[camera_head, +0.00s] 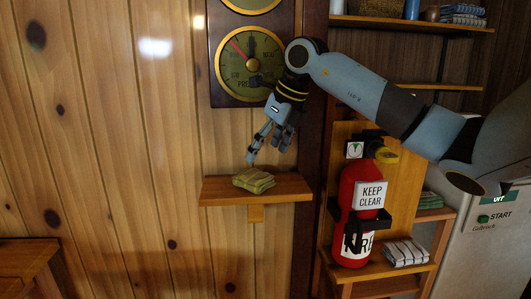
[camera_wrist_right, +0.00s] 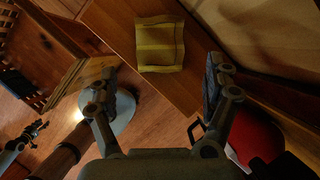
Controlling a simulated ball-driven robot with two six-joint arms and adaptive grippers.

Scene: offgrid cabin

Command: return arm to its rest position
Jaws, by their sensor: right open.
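My right arm comes in from the right in the head view and bends down in front of the wall. My right gripper (camera_head: 265,158) points down, open and empty, above a small wooden wall shelf (camera_head: 292,186). A folded yellow-green cloth (camera_head: 254,180) lies on that shelf, below the fingertips and apart from them. In the right wrist view the open fingers of the right gripper (camera_wrist_right: 157,95) show with the cloth (camera_wrist_right: 160,45) beyond them on the wooden shelf (camera_wrist_right: 118,30).
A red fire extinguisher (camera_head: 350,195) with a "KEEP CLEAR" sign (camera_head: 370,195) stands right of the shelf, under my forearm. A gauge (camera_head: 240,65) hangs on the wall behind the wrist. A striped cloth (camera_head: 407,252) lies lower right. The wall at left is bare.

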